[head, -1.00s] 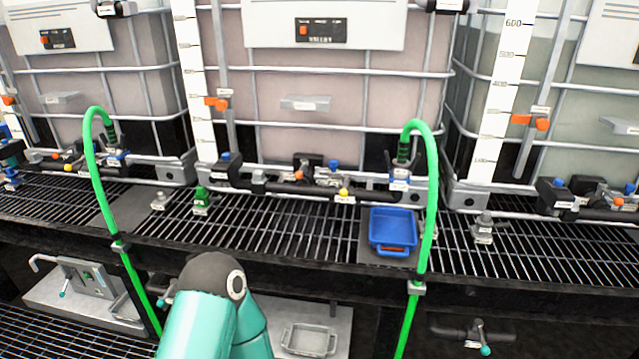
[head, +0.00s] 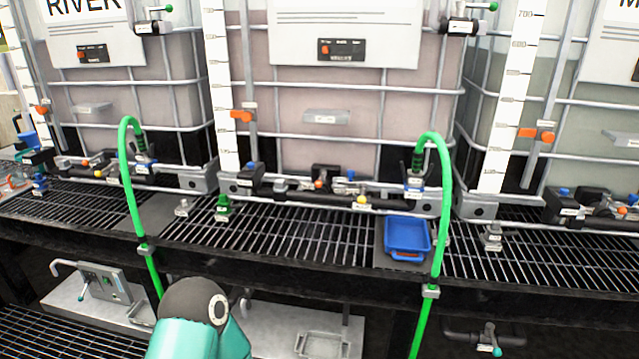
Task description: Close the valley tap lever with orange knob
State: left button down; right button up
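The middle tote (head: 345,100) has a small control panel (head: 341,49) whose label is too blurred to read now. Along its lower front runs a dark manifold pipe (head: 290,193) with small fittings. A small orange knob (head: 318,184) sits on this pipe near the middle, next to a blue knob (head: 350,176). A yellow knob (head: 362,201) is to its right. Its lever angle is too small to tell. Neither gripper shows; only a teal arm link of mine is at the bottom centre, well below the manifold.
A green hose (head: 443,200) arches down at the right of the middle tote, another (head: 125,170) at its left. A blue tray (head: 407,236) sits on the black grating (head: 300,235). A larger orange clamp (head: 241,116) is on the upright rod. Metal cage bars front the totes.

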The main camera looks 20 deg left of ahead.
aim_at(318, 184)
jog(key=u, duration=0.05)
jog(key=i, duration=0.85)
jog(key=z, duration=0.1)
